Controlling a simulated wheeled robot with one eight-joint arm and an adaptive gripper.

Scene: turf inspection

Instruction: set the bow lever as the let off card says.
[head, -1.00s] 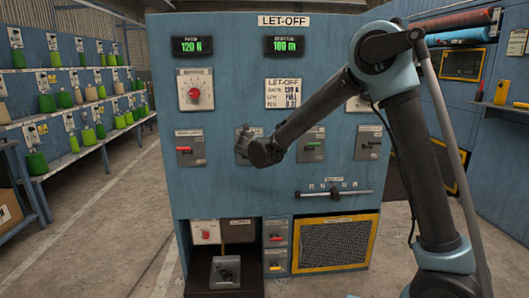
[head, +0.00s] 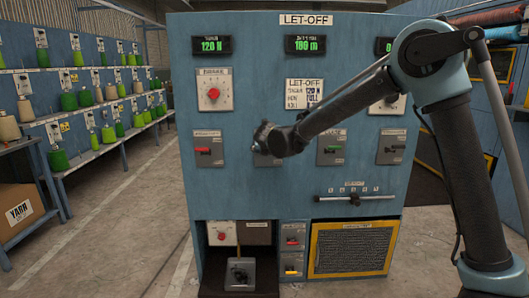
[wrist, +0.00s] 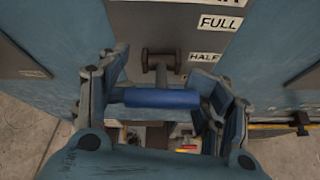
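The let-off card (head: 304,94) is on the blue panel's upper middle; I can make out "FULL" on a lower line, the rest is small. The bow lever shows in the wrist view as a blue handle (wrist: 162,98) on a dark stem, on a grey plate with labels FULL (wrist: 220,22) and HALF (wrist: 205,57). The stem's pivot is near the HALF label. My gripper (wrist: 163,95) is open, one finger each side of the blue handle; contact is unclear. In the head view my gripper (head: 268,140) covers most of the lever's plate.
A red-handled lever plate (head: 208,149) is left of my gripper and a green-handled one (head: 330,148) right. A slider (head: 355,198) and yellow-framed mesh (head: 355,248) are below. A control box (head: 240,273) stands at the panel's foot. Yarn shelves line the left; the floor between is clear.

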